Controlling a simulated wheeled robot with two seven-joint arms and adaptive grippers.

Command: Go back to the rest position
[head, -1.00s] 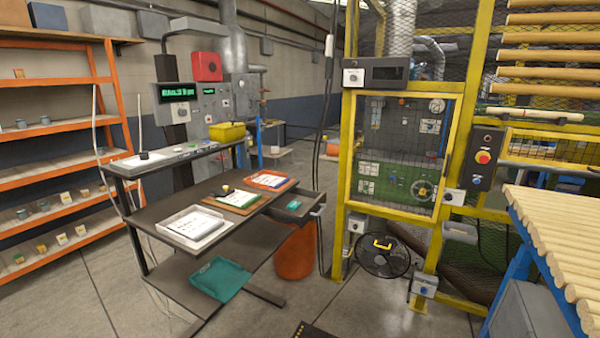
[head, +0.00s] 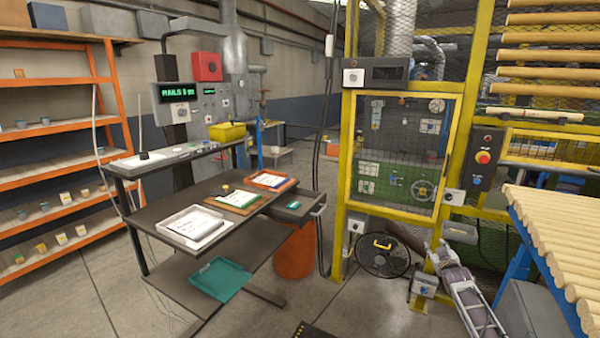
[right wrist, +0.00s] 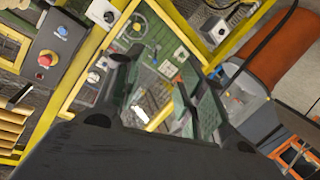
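My right gripper (head: 437,256) shows at the lower right of the head view, in front of the yellow machine cage, with its arm rising from the bottom edge. In the right wrist view its two dark fingers (right wrist: 158,92) stand apart, with nothing held between them. Beyond them the green machine panel (right wrist: 165,45) shows through the cage door. My left gripper is not in the head view.
A dark workbench (head: 160,205) with trays and papers stands left of centre, its drawer (head: 300,208) open. The yellow cage (head: 340,185) stands near my right arm. A rack of wooden rods (head: 550,225) is at the right.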

